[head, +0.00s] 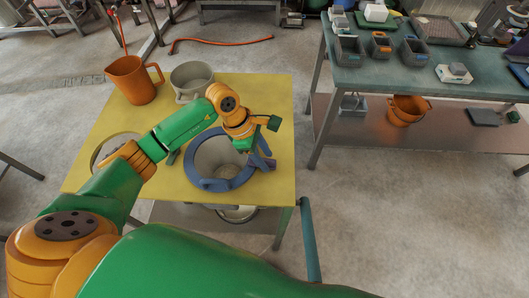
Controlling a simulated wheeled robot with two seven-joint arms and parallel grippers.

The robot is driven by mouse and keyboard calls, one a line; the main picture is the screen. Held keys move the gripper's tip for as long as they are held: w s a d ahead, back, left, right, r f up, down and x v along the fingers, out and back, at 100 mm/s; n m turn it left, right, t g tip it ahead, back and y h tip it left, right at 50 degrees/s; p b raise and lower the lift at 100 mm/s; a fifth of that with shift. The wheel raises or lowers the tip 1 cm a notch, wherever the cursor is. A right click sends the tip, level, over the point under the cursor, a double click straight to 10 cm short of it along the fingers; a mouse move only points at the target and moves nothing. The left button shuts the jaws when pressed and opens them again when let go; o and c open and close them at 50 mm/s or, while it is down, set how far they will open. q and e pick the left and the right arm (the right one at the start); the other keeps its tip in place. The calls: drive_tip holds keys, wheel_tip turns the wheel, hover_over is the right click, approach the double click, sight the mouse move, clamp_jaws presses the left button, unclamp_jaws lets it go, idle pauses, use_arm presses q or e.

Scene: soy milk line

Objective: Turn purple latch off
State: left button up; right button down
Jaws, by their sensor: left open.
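A pale round vessel (218,160) with a thick purple-blue rim ring (192,170) stands on the yellow table. A purple-blue piece (262,161), which looks like the latch, sticks out at the ring's right side. Another lug of the same colour shows at the ring's front (218,185). My left gripper (250,149) is open over the right side of the ring, close beside the latch piece. The wrist hides part of the ring's upper right. I cannot tell whether the fingers touch the latch. My right gripper is not in view.
The yellow table (262,95) also holds an orange jug (133,82), a grey pot (190,78) and a round item partly behind my left arm. A green-topped bench (395,77) with several bins stands at the right. Bare floor lies between them.

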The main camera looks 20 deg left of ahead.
use_arm(q)
drive_tip(key=shift+w+f, duration=0.1)
drive_tip(key=shift+w, duration=0.1)
drive_tip(key=shift+s, duration=0.15)
clamp_jaws()
